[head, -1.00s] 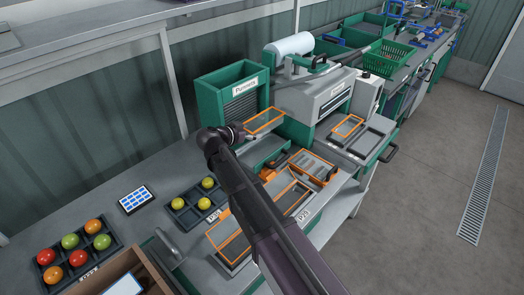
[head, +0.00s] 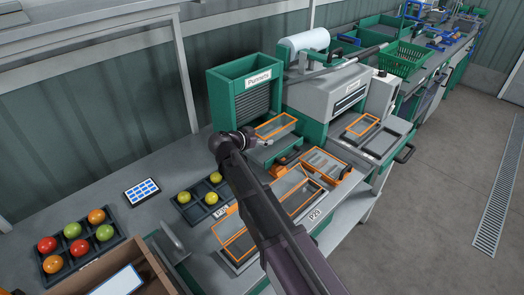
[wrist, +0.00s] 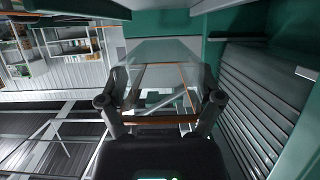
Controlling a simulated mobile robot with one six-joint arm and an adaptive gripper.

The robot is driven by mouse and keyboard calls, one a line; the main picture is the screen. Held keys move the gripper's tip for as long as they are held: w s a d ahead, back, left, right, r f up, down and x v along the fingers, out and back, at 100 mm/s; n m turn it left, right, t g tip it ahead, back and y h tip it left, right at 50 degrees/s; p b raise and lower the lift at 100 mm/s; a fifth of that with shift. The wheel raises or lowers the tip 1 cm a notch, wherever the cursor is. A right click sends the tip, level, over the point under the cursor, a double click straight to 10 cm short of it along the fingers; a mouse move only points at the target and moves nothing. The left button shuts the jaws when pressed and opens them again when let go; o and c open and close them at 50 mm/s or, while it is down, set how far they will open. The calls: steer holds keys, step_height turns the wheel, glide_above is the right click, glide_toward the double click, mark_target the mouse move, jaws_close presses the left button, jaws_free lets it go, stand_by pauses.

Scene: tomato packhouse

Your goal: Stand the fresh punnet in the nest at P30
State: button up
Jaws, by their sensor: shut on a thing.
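A clear punnet with an orange rim (head: 277,126) is at the front of the green Punnets dispenser (head: 245,88). My gripper (head: 246,138) is beside it at the dispenser's front. In the wrist view my gripper (wrist: 160,100) is shut on the see-through punnet (wrist: 160,76), which sits between its two fingers. The nest at P30 (head: 222,232) is an orange-edged frame on the bench, next to a small label that seems to read P30 (head: 221,211). My arm hides part of this nest.
The P29 label (head: 315,215) marks another orange-edged station, partly behind my arm. A grey sealing machine (head: 328,92) stands right of the dispenser.

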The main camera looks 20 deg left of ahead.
mark_target(262, 152)
steer(key=shift+f, duration=0.1)
step_height(262, 152, down, 4)
steer(key=b, duration=0.4)
steer(key=shift+f+b, duration=0.2)
steer(key=shift+b, duration=0.15)
steer(key=shift+f, duration=0.15)
steer(key=o, duration=0.6)
stand_by(0.4)
steer(key=shift+p+v, duration=2.45)
steer(key=shift+v, duration=4.5)
steer(key=shift+w+f, duration=0.1)
